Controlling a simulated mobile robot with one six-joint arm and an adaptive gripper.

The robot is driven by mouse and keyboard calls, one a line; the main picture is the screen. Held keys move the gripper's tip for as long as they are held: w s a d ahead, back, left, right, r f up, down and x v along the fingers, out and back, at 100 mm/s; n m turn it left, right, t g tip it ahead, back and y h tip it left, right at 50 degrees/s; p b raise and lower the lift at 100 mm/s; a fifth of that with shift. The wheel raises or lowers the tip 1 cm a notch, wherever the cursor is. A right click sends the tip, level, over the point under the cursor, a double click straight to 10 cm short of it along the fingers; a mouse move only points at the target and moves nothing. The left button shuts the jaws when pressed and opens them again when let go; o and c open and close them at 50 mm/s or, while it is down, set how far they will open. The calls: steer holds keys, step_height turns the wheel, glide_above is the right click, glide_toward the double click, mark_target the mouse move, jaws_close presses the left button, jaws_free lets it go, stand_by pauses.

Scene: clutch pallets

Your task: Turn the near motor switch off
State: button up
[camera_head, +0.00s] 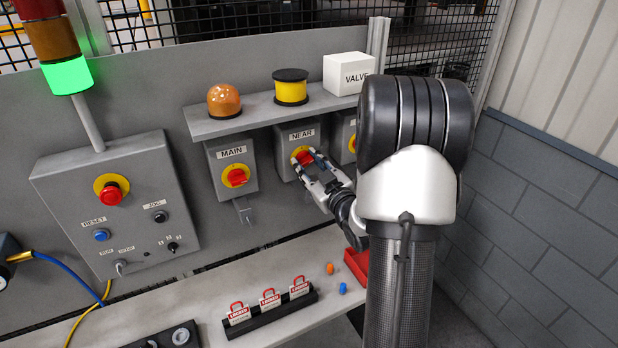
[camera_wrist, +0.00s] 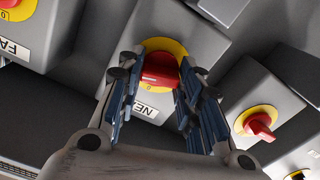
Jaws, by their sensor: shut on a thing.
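The near motor switch is a red handle (camera_wrist: 158,68) on a yellow disc, on a grey box (camera_head: 289,136) labelled NEAR. In the head view, my gripper (camera_head: 306,158) reaches it from the lower right and partly covers the handle. In the wrist view, the fingers of my gripper (camera_wrist: 157,75) lie on both sides of the red handle and are shut on it. A "0" mark shows on the yellow disc beside the handle. I cannot tell for sure which mark the handle points to.
The MAIN switch (camera_head: 237,177) is just left; another switch (camera_head: 352,143) is partly behind my arm. A shelf (camera_head: 255,112) above bears an orange dome, a yellow-black cylinder and a VALVE box (camera_head: 347,73). Below, the bench (camera_head: 200,300) holds a padlock rack (camera_head: 271,315).

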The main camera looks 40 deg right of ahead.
steer(key=n+b, duration=0.1)
steer(key=b, duration=0.1)
steer(key=n+b, duration=0.2)
steer(key=b, duration=0.1)
steer(key=n+b, duration=0.1)
steer(key=b, duration=0.2)
steer(key=shift+f+n, duration=0.3)
steer(key=shift+n, duration=0.1)
steer(key=n+b, duration=0.3)
steer(key=b, duration=0.3)
steer(key=shift+n, duration=0.3)
steer(key=n+b, duration=0.2)
steer(key=b, duration=0.1)
steer(key=shift+r+n+b, duration=0.1)
steer(key=shift+n+b, duration=0.2)
steer(key=shift+b, duration=0.05)
steer(key=n+b, duration=0.3)
steer(key=shift+r, duration=0.15)
steer(key=shift+r+n, duration=0.1)
steer(key=shift+n, duration=0.3)
steer(key=o, duration=1.1)
steer(key=shift+c, duration=0.2)
steer(key=v, duration=1.2)
